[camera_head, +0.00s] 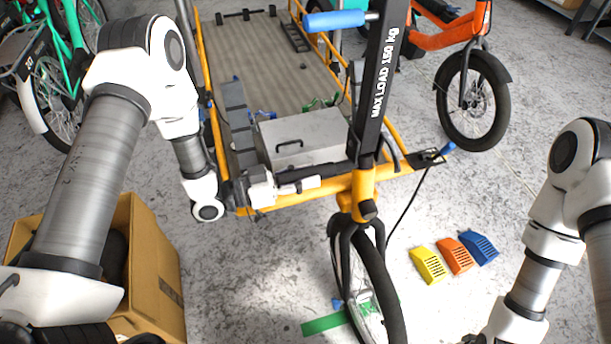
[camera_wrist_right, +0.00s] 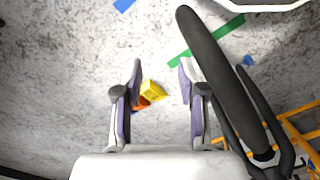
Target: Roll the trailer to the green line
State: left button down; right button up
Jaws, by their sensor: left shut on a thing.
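The trailer has a yellow frame (camera_head: 285,200), a flat deck (camera_head: 260,60) and a black upright bar (camera_head: 383,80) marked "MAX LOAD 150 kg". Its front wheel (camera_head: 378,275) stands at the green line (camera_head: 326,323) on the floor. In the right wrist view the wheel (camera_wrist_right: 220,80) overlaps the green line (camera_wrist_right: 205,41) and hides part of it; exact contact is unclear. My left gripper (camera_head: 335,171) is shut on the trailer's front, near the foot of the bar; the grasped part is mostly hidden. My right gripper (camera_wrist_right: 160,72) is open and empty, beside the wheel.
Yellow (camera_head: 428,265), orange (camera_head: 454,254) and blue (camera_head: 480,247) wedge-like blocks lie right of the wheel. A grey box (camera_head: 305,135) sits on the deck. A cardboard box (camera_head: 158,275) stands at left. A green bike (camera_head: 60,60) and an orange bike (camera_head: 470,95) stand behind.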

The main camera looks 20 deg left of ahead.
pick_arm(q)
jog(key=shift+w+a, duration=0.2)
jog(key=shift+w, duration=0.15)
jog(key=c, duration=0.8)
grip_release()
jog(key=shift+s, duration=0.1)
jog(key=shift+d, duration=0.1)
jog(key=v, duration=1.2)
